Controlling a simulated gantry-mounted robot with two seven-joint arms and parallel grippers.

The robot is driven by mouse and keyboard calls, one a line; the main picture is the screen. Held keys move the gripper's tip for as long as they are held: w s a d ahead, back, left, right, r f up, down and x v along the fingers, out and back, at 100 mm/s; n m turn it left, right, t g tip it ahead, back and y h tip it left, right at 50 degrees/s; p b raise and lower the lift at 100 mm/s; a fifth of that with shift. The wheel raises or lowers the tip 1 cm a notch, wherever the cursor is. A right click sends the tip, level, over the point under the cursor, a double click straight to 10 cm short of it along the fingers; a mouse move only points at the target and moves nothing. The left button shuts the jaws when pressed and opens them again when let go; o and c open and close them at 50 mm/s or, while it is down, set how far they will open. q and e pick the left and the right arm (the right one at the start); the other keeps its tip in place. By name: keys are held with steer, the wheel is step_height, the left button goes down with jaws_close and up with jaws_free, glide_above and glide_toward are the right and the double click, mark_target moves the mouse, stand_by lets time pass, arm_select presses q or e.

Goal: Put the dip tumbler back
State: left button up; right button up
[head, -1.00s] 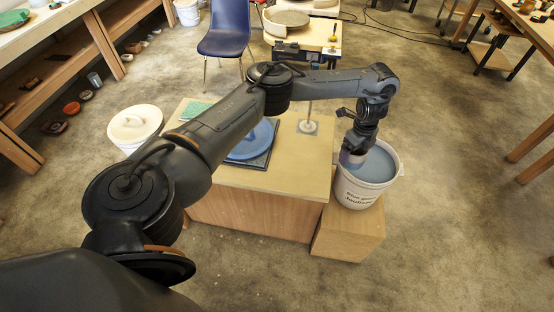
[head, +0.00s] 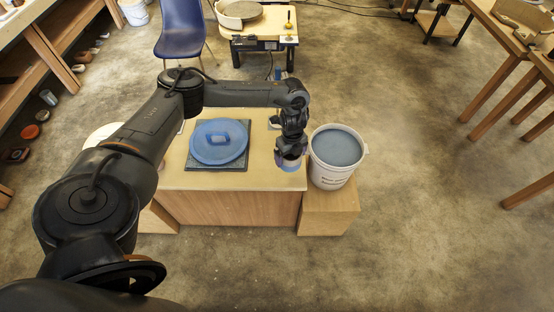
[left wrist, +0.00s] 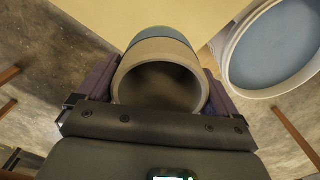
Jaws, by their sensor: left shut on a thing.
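My left gripper (head: 289,158) is shut on the dip tumbler (head: 289,164), over the right front part of the wooden table top. In the left wrist view the tumbler (left wrist: 160,75) sits between the two fingers, its round mouth toward the camera, with a pale rim and a blue-grey band on the far side. The bucket of blue-grey glaze (head: 332,172) stands just right of the gripper; it also shows at the upper right of the left wrist view (left wrist: 236,80). Whether the tumbler touches the table top is unclear. My right gripper is not in view.
The wooden table (head: 235,180) holds a blue lid (head: 219,155) on a dark square mat (head: 245,163). The bucket stands on a lower wooden block (head: 327,215). A blue chair (head: 182,40) and a wheel (head: 265,12) stand behind.

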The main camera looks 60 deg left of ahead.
arm_select(q)
steer(key=a+f, duration=0.1)
steer(key=s+a+f, duration=0.1)
steer(key=a, duration=0.1)
steer(key=s+a+f+b, duration=0.1)
steer(key=a, duration=0.1)
steer(key=shift+s+a+f, duration=0.15)
steer(key=shift+f, duration=0.1)
steer(key=shift+f+b, duration=0.55)
steer(key=shift+f, duration=1.4)
steer(key=shift+f, duration=0.1)
steer(key=o, duration=0.8)
steer(key=shift+o, duration=0.2)
